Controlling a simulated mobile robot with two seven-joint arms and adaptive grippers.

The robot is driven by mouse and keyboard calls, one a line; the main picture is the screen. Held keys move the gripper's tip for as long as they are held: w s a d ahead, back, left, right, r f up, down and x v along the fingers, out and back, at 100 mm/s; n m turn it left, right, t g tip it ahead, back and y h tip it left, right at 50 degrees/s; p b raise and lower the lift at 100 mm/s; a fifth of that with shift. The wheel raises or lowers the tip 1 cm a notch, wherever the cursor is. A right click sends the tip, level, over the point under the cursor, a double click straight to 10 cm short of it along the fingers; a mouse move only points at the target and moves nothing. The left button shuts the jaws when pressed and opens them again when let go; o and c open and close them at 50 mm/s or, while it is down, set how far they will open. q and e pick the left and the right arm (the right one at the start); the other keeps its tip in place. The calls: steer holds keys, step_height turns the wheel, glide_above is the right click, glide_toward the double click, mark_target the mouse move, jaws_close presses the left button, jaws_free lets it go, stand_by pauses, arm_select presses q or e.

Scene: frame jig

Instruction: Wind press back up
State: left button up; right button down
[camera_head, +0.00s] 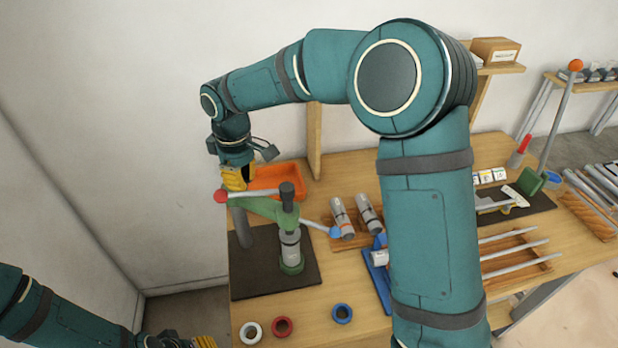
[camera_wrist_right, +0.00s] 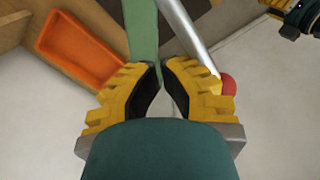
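The green press (camera_head: 265,207) stands on a dark mat at the table's left end; its green frame also shows in the right wrist view (camera_wrist_right: 142,35). A silver cross bar (camera_head: 256,193) runs through its head, with a red ball (camera_head: 221,196) at the left end and a blue ball (camera_head: 335,232) at the lower right. My right gripper (camera_head: 238,186) is just above the bar near the red ball. Its fingertips (camera_wrist_right: 161,66) nearly meet, with nothing visible between them. The bar passes behind one finger, and contact is unclear. My left gripper (camera_head: 200,342) is partly cut off at the bottom edge.
An orange tray (camera_head: 292,178) lies behind the press. A wooden post (camera_head: 314,140) rises beside it. Two grey cylinders (camera_head: 343,214) lie in a wooden holder to the right. White, red and blue rings (camera_head: 283,326) lie at the front edge. My right arm hides the table's middle.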

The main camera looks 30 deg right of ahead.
mark_target(238, 193)
steer(key=s, duration=0.1)
steer(key=s+a, duration=0.1)
steer(key=s+b, duration=0.1)
steer(key=shift+a, duration=0.3)
steer(key=shift+s+a, duration=0.2)
steer(key=shift+s, duration=0.15)
steer(key=shift+w, duration=0.1)
steer(key=shift+s+a+b, duration=0.1)
steer(key=shift+s+b, duration=0.65)
steer(key=shift+s, duration=1.35)
steer(key=s, duration=0.2)
steer(key=s+d+b, duration=0.1)
steer(key=s, duration=0.1)
steer(key=shift+d, duration=0.2)
